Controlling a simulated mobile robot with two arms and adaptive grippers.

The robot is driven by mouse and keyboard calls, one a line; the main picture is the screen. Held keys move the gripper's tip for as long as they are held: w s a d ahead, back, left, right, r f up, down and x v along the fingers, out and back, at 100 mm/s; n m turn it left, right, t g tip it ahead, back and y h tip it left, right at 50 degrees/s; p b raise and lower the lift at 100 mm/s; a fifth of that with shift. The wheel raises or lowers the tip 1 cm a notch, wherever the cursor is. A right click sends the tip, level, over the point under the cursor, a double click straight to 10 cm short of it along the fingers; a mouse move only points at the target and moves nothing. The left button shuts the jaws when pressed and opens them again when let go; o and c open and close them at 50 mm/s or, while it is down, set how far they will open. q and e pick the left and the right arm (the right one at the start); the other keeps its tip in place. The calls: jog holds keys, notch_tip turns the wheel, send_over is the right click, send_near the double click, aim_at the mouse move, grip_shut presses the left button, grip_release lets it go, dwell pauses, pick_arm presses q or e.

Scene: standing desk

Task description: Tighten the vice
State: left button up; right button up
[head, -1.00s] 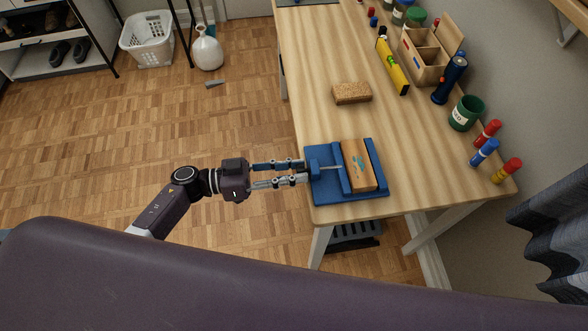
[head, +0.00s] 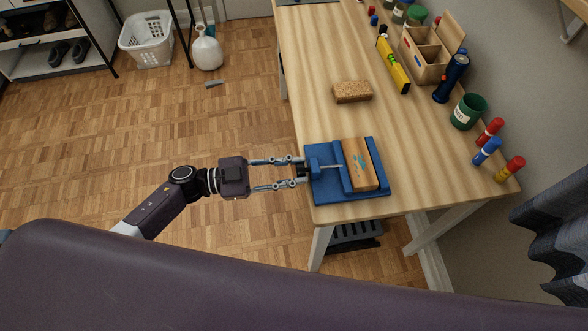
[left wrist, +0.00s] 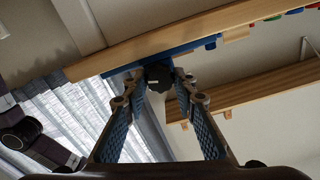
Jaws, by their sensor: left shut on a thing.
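The blue vice (head: 322,191) sits at the near left corner of the wooden desk, with a wooden block (head: 358,158) bearing a teal mark between its jaws. A metal screw (head: 330,167) runs from its left end toward the block. My left gripper (head: 304,171) reaches in from the left at the vice's outer end. In the left wrist view, its fingers (left wrist: 160,80) are shut on the vice's dark knob (left wrist: 159,76), below the blue base (left wrist: 186,49). I cannot tell whether the jaw presses tightly on the block. My right gripper is not in view.
On the desk (head: 335,115) lie a brown sponge-like block (head: 351,92) and a yellow level (head: 393,67). A wooden organiser (head: 424,62), a dark blue flashlight (head: 450,79), a green can (head: 467,111) and several markers (head: 487,150) line the wall side. Floor left of the desk is open.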

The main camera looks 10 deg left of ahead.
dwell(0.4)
pick_arm(q)
jog(key=o, duration=1.2)
jog(key=shift+c, duration=0.2)
jog(key=shift+a, duration=0.1)
jog(key=v, duration=1.2)
